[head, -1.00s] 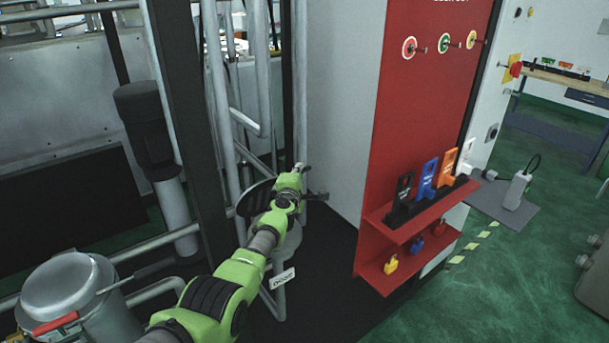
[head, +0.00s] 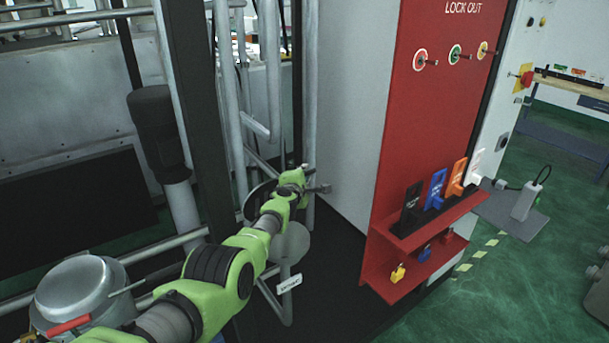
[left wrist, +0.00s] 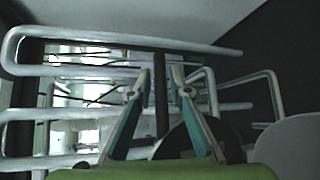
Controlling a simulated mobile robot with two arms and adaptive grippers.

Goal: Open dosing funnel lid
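A pale grey round disc (head: 291,243) on a tubular stand, with a white label (head: 289,284) below it, looks like the dosing funnel. A dark disc (head: 258,198) stands tilted up beside it, partly behind my left arm; I cannot tell for sure that it is the lid. My left gripper (head: 318,187) is just above and beyond the grey disc, by the grey cabinet. In the left wrist view its fingers (left wrist: 160,76) are apart, with a dark upright bar showing in the gap. The dark disc (left wrist: 182,140) shows behind the right finger. My right gripper is not seen.
A red lock-out board (head: 430,130) with a shelf of coloured tags stands to the right. Metal rails (left wrist: 80,68) and posts crowd the left gripper. A grey lidded vessel (head: 80,287) with a red handle is at lower left.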

